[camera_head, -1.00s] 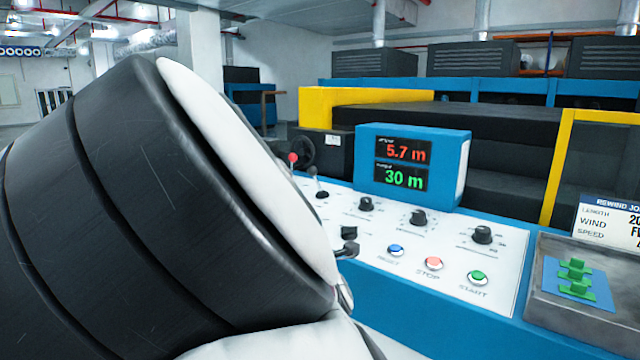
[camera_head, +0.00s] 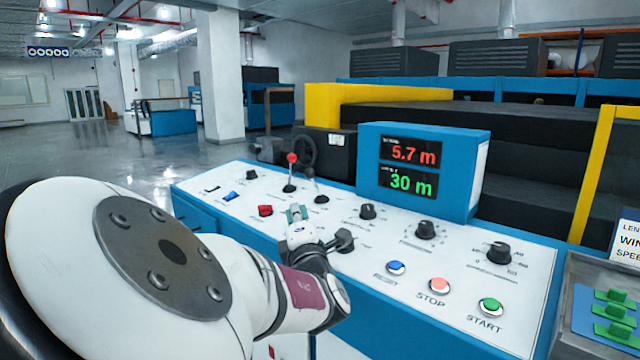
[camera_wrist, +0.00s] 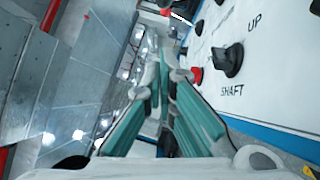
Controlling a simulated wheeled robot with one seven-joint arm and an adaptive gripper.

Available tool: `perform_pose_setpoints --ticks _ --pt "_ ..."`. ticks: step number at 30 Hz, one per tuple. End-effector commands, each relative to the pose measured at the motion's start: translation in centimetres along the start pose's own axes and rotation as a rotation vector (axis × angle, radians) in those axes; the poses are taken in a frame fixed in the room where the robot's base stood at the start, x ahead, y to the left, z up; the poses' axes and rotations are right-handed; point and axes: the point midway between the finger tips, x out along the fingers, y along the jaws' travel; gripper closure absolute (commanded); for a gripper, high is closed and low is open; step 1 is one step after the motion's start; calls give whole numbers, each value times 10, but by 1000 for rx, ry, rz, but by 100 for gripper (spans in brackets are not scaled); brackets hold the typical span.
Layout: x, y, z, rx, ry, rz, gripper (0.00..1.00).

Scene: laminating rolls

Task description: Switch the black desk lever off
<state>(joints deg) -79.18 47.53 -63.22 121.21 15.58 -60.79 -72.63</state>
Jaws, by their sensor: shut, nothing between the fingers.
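Two upright levers stand on the white panel of the blue control desk in the head view. One has a red ball; just right of it is the black lever (camera_head: 314,186), with a dark base and greyish knob. My gripper (camera_head: 296,213) is over the front of the panel, nearer the camera than the black lever and apart from it. In the wrist view my gripper's teal-padded fingers (camera_wrist: 163,78) come together at the tips with nothing held. I cannot clearly make out the black lever in the wrist view.
The red-ball lever (camera_head: 291,160) stands close beside the black one. A red switch (camera_head: 265,210) lies left of my gripper. The shaft knob (camera_wrist: 229,60) is right of the fingers in the wrist view. A blue display box (camera_head: 425,170) rises behind the dials.

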Motion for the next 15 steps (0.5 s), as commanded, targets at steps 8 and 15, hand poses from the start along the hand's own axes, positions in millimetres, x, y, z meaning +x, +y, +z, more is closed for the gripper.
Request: perform_pose_setpoints --ticks 8,15 --pt "46 -1 0 -1 0 3 100" --pt "93 -1 0 -1 0 2 100"
